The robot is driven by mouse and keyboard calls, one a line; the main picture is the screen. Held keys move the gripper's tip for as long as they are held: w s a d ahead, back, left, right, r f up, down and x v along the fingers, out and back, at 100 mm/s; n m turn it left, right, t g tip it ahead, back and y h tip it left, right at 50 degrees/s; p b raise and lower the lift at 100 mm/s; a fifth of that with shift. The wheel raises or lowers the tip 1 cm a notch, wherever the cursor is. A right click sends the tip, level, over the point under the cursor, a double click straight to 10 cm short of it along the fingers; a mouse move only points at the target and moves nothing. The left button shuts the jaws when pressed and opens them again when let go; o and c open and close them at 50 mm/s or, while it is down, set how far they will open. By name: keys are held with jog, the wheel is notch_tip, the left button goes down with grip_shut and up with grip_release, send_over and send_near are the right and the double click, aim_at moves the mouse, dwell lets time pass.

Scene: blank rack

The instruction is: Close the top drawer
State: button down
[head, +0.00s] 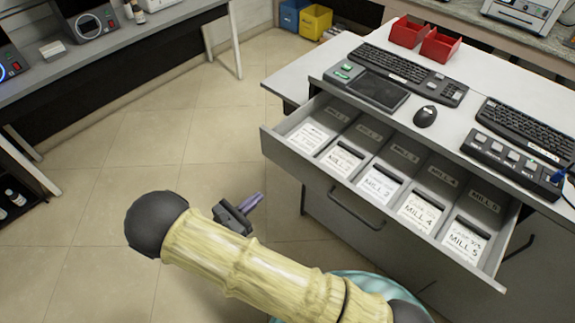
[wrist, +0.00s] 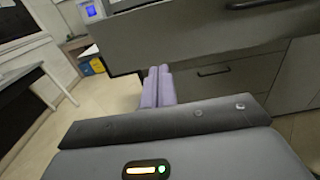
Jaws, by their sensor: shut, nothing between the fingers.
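The top drawer (head: 357,205) is pulled open from the grey cabinet under the white worktop. It is split into several compartments with labelled cards marked MILL. Its front panel also shows large in the wrist view (wrist: 180,47), above my gripper's fingers. My gripper (head: 257,198) is left of the drawer in the head view, apart from it, with its purple fingers pointing toward the upper right. In the wrist view the two fingers (wrist: 158,85) lie side by side, shut and empty, and appear just below the drawer's lower edge.
A lower drawer with a bar handle (head: 355,208) is shut beneath. Keyboards (head: 415,75), a mouse (head: 425,116) and red bins (head: 440,46) sit on the worktop. A grey bench (head: 110,50) stands at the left. The tiled floor between is clear.

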jog(key=shift+w+a, duration=0.1)
jog(key=shift+a, duration=0.1)
jog(key=p, duration=0.5)
send_near(293, 165)
jog(key=x, duration=0.6)
jog(key=shift+d+r, duration=0.1)
jog(key=shift+w+d, duration=0.25)
jog(key=shift+w, duration=0.15)
